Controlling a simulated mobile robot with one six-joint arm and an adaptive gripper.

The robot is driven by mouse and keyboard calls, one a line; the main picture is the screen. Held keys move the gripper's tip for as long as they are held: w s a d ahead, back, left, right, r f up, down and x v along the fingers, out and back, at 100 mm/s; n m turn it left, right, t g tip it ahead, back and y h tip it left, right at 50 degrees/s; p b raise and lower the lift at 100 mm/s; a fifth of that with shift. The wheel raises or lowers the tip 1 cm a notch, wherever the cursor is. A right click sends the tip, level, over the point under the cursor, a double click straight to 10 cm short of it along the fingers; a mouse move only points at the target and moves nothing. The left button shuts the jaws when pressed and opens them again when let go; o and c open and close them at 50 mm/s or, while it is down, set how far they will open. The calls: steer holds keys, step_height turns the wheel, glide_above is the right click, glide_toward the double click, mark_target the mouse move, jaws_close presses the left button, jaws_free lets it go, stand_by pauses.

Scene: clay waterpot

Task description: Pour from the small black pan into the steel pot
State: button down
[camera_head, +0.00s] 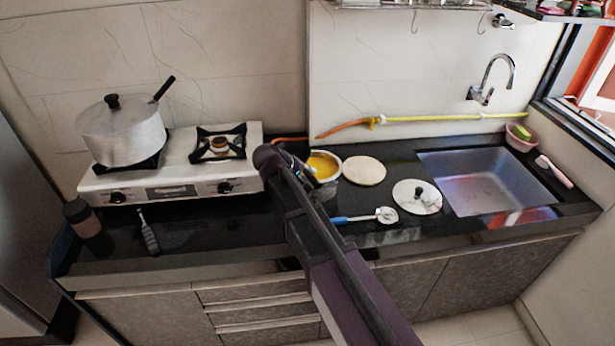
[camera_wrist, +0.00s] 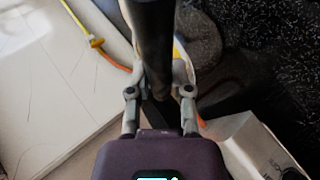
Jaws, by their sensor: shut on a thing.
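The steel pot (camera_head: 124,138) stands on the left burner, with a black knob on top and a dark handle sticking up at its right. My gripper (camera_head: 272,158) is over the counter by the stove's right end, well right of the pot. In the wrist view my gripper (camera_wrist: 159,72) is shut on a thick black handle (camera_wrist: 152,35), which runs out of the top of the picture. I take it for the small black pan's handle. The pan's body and contents cannot be made out; in the head view my arm covers that area.
The white stove (camera_head: 180,180) has a free right burner (camera_head: 218,144). A steel bowl of yellow liquid (camera_head: 323,165) stands close right of my gripper.

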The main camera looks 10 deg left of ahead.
steer(key=shift+r, duration=0.1)
stand_by(0.3)
steer(key=shift+t+h, duration=0.5)
steer(key=shift+h, duration=0.2)
steer(key=shift+r+p, duration=1.65)
steer(key=shift+r, duration=0.8)
steer(key=shift+s+f, duration=0.1)
